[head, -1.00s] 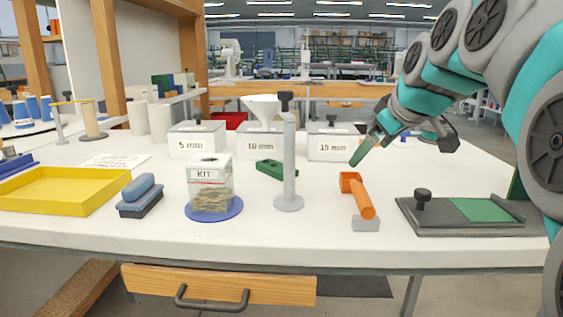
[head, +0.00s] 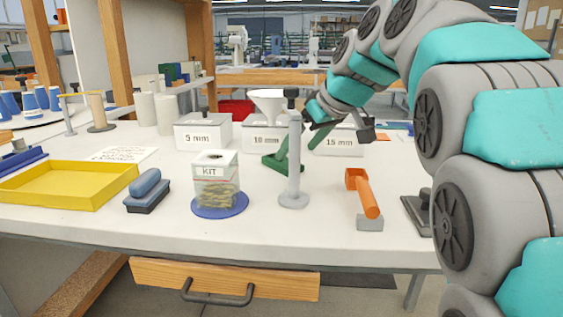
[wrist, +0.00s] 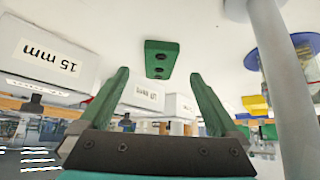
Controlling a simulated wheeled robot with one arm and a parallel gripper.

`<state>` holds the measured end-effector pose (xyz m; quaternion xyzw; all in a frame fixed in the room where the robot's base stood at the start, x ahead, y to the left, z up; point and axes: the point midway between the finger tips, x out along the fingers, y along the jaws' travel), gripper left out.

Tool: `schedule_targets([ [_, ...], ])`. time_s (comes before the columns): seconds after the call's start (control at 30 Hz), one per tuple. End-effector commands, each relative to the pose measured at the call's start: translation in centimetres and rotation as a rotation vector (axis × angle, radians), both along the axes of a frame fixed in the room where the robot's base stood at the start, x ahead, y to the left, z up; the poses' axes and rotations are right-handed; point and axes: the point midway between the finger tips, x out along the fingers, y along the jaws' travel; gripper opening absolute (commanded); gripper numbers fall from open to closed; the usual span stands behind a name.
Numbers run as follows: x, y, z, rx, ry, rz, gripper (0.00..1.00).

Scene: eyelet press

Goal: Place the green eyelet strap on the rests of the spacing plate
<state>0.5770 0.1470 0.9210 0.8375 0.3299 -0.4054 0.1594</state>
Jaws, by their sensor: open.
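The green eyelet strap (head: 269,161) lies on the white table behind the grey post, partly covered by a green finger in the head view. In the wrist view the strap (wrist: 161,52) shows dark holes and lies just beyond the fingertips, lined up between them. My gripper (head: 296,154) is open and empty, its green fingers (wrist: 160,76) apart and pointing toward the strap. A dark grey plate with a black knob (head: 416,214) is at the right, mostly hidden by my arm. I cannot tell its rests from here.
A grey upright post (head: 294,165) stands close in front of the strap. White boxes marked 5 mm (head: 202,132), 10 mm and 15 mm stand behind. A KIT jar (head: 214,180), an orange tool (head: 363,192) and a yellow tray (head: 68,186) are nearby.

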Motion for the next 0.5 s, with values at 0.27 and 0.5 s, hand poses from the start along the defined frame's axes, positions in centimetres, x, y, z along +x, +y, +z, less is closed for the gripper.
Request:
schedule_targets([
  [0.27,1.1,1.1,0.0,0.001,-0.001,0.001,0.97],
  [0.5,2.7,2.6,-2.9,-0.001,0.001,0.001,0.97],
])
